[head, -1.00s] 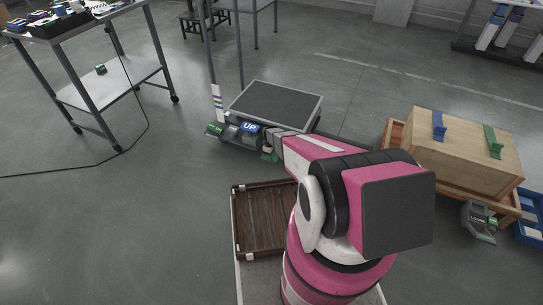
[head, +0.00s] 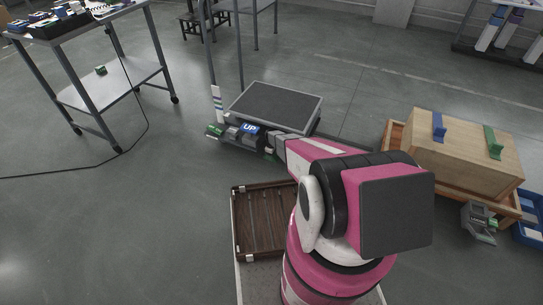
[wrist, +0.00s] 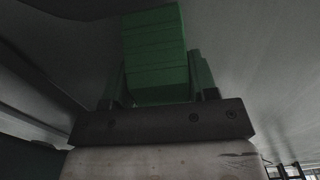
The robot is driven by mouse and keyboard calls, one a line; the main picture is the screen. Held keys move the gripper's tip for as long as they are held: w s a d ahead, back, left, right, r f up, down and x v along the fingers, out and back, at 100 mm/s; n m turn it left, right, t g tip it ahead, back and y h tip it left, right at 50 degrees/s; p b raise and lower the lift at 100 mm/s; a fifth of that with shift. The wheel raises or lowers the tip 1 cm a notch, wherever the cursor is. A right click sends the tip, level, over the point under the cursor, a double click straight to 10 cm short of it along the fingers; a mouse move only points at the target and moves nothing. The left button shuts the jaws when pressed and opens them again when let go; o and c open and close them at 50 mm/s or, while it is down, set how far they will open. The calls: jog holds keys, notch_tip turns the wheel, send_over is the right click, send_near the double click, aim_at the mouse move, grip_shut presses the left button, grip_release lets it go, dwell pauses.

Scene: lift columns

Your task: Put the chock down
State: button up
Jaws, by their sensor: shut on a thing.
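A green ridged chock (wrist: 155,45) fills the middle of the wrist view. My gripper (wrist: 160,82) is shut on it, with a finger on each side. In the head view my gripper (head: 271,146) is at the front right of the low lift platform (head: 275,103), low down. A small bit of green shows just below it. My pink arm hides part of this spot. I cannot tell whether the chock touches the floor.
A blue UP pedal (head: 249,128) and a green-marked pedal (head: 215,131) sit at the platform's front. A brown slatted tray (head: 262,218) lies nearer me. A wooden crate (head: 465,150) stands right. Open floor lies left, with a black cable (head: 100,168).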

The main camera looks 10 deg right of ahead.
jog(key=o, duration=1.2)
jog(key=shift+f, duration=0.1)
notch_tip(320, 180, up, 12)
jog(key=shift+f, duration=0.15)
jog(key=s+r+m, duration=0.5)
jog(key=s+r, duration=1.2)
jog(key=r, duration=0.3)
jog(key=s+r+m, duration=0.6)
jog(key=s+r, duration=1.2)
jog(key=r, duration=0.3)
jog(key=shift+s+r, duration=0.15)
jog(key=shift+r, duration=0.15)
